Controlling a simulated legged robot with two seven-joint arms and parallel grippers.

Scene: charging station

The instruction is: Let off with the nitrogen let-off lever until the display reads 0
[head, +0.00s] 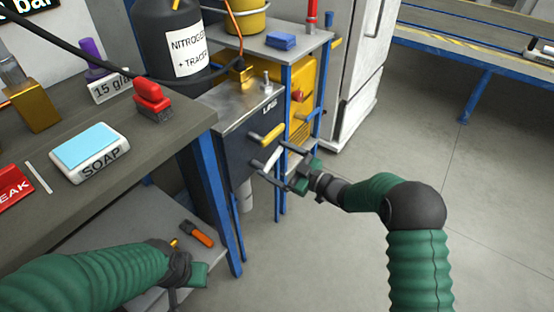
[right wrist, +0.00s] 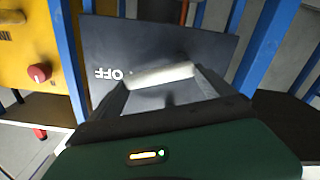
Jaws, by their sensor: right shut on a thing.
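A dark box with a steel top (head: 246,110) stands beside the workbench. On its front are a yellow handle (head: 272,134) and, lower, a pale lever (head: 257,165). My right gripper (head: 279,168) is at this lower lever. In the right wrist view its fingers are shut on the pale lever (right wrist: 160,75), beside upside-down lettering "OFF" (right wrist: 108,74). A black bottle (head: 172,50) marked "NITROGEN + TRACER" stands behind. Only the "bar" edge of a display (head: 32,5) shows at the top left; its number is cut off. My left gripper (head: 182,275) is low by the bench, its fingers unclear.
The workbench (head: 120,150) at left holds a soap box (head: 90,152) and a red-handled brush (head: 153,98). An orange-handled tool (head: 197,234) lies on the lower shelf. A yellow machine (head: 301,88) stands behind the box. The floor at right is clear.

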